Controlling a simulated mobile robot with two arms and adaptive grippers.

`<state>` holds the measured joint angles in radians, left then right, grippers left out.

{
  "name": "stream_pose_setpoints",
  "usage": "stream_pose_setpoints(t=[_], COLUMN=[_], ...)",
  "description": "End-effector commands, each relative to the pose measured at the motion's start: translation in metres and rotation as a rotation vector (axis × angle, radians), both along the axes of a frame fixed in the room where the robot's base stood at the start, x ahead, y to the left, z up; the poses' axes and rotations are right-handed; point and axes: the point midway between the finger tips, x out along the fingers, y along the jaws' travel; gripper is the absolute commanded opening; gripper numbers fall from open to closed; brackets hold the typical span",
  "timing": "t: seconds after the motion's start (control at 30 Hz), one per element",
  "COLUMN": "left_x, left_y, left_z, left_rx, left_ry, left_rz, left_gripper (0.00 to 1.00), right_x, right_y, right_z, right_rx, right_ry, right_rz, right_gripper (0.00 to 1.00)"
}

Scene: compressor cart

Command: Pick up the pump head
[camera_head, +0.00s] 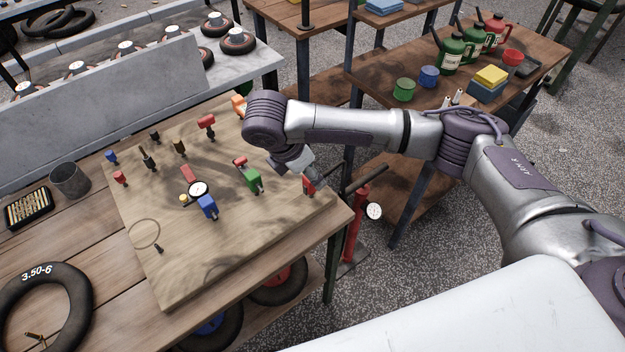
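Several small coloured fittings stand or lie on a wooden board; I cannot tell for certain which is the pump head. A red fitting (308,185) stands near the board's right corner. My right gripper (314,182) reaches down over it from above, and its fingertips are close to or around it. The fingers are small and partly hidden, so I cannot tell whether they are shut on it. A green fitting (252,178), a blue fitting (207,206) and a red-topped fitting (206,122) stand farther left. My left gripper is out of view.
The wooden board (175,270) lies on a workbench. A round gauge (198,188) and a thin wire loop (145,234) are on it. A red floor pump (353,225) stands just beyond the bench's right edge. A dark cup (70,180) and a tyre (78,290) are at left.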

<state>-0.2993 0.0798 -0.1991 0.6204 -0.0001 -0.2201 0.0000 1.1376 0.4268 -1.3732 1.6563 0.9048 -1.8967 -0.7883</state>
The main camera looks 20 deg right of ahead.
Motion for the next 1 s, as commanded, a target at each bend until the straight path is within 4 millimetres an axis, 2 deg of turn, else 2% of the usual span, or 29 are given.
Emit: stream_pose_setpoints(t=[0.2, 0.5, 0.83, 1.0], left_x=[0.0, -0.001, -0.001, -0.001], left_y=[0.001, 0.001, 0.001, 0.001], left_z=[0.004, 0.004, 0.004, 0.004], left_rx=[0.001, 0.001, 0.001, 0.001], left_ry=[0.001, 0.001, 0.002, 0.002], left_rz=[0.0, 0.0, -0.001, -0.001], left_gripper=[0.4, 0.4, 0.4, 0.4], right_x=[0.005, 0.005, 0.005, 0.006], right_y=[-0.011, -0.012, -0.011, -0.011], right_z=[-0.027, -0.031, -0.03, -0.03], right_rx=[-0.001, 0.0, 0.0, 0.0], right_ry=[0.001, 0.0, 0.0, 0.0], right_rz=[-0.002, 0.0, 0.0, 0.0], right_gripper=[0.6, 0.59, 0.04, 0.03])
